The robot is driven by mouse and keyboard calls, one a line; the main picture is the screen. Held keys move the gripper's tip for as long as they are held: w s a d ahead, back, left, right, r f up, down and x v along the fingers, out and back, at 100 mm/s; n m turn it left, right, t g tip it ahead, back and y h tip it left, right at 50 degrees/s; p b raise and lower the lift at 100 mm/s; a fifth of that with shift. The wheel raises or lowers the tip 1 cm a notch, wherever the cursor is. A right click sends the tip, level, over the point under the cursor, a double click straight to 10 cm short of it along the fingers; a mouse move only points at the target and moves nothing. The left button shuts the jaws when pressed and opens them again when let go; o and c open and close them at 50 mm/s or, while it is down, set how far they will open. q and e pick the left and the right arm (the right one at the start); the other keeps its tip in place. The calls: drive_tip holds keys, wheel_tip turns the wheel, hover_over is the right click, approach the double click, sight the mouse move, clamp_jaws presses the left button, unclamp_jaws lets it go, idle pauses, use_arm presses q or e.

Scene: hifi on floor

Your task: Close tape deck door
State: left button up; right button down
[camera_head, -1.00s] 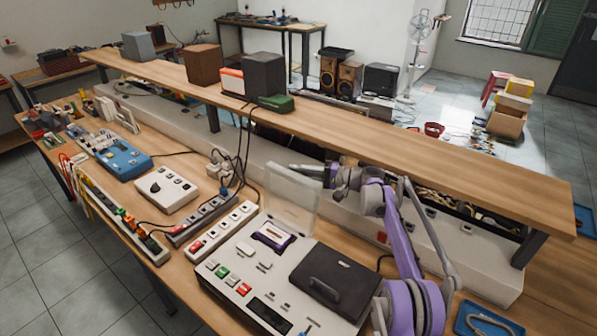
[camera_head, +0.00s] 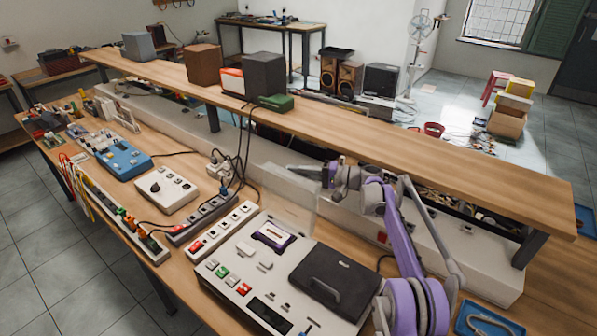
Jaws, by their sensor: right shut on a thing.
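The tape deck is a white panel (camera_head: 235,255) on the workbench with a purple-framed cassette well (camera_head: 272,236) at its back left. Its clear, see-through door (camera_head: 288,203) stands raised and open behind the well. My right gripper (camera_head: 306,171) is at the top edge of the door, near its upper right corner, and is shut on it. The fingertips are small and partly blurred against the door and the white casing behind. My left gripper is out of view.
A black lidded unit (camera_head: 335,280) sits on the deck's right side. A wooden shelf (camera_head: 400,150) runs above and behind the arm. Power strips (camera_head: 222,228) and a white control box (camera_head: 166,190) lie to the left. A blue tray (camera_head: 488,318) is at the right.

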drive_tip(key=s+a+n+t+h, duration=0.1)
drive_tip(key=s+a+n+h, duration=0.3)
drive_tip(key=s+a+n, duration=0.6)
drive_tip(key=s+a+f+b, duration=0.1)
drive_tip(key=s+f, duration=0.2)
drive_tip(key=s+a+f+n+t+h+b, duration=0.1)
drive_tip(key=s+f, duration=0.2)
drive_tip(key=s+a+f+n+t+h, duration=0.1)
drive_tip(key=s+a+f, duration=0.1)
drive_tip(key=s+f, duration=0.1)
drive_tip(key=shift+s+b, duration=0.25)
drive_tip(key=shift+b, duration=0.15)
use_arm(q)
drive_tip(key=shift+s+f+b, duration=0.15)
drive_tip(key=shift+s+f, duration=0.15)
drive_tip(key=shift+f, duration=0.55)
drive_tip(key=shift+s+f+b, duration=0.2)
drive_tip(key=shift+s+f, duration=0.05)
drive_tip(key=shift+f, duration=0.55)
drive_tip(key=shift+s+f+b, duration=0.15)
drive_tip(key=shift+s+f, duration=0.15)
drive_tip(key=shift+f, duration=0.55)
use_arm(e)
drive_tip(key=shift+s+a+f+t, duration=0.15)
drive_tip(key=shift+s+f, duration=0.05)
drive_tip(key=shift+f, duration=0.4)
drive_tip(key=shift+s+a+f+t, duration=0.15)
drive_tip(key=shift+s+f, duration=0.05)
drive_tip(key=shift+f, duration=0.4)
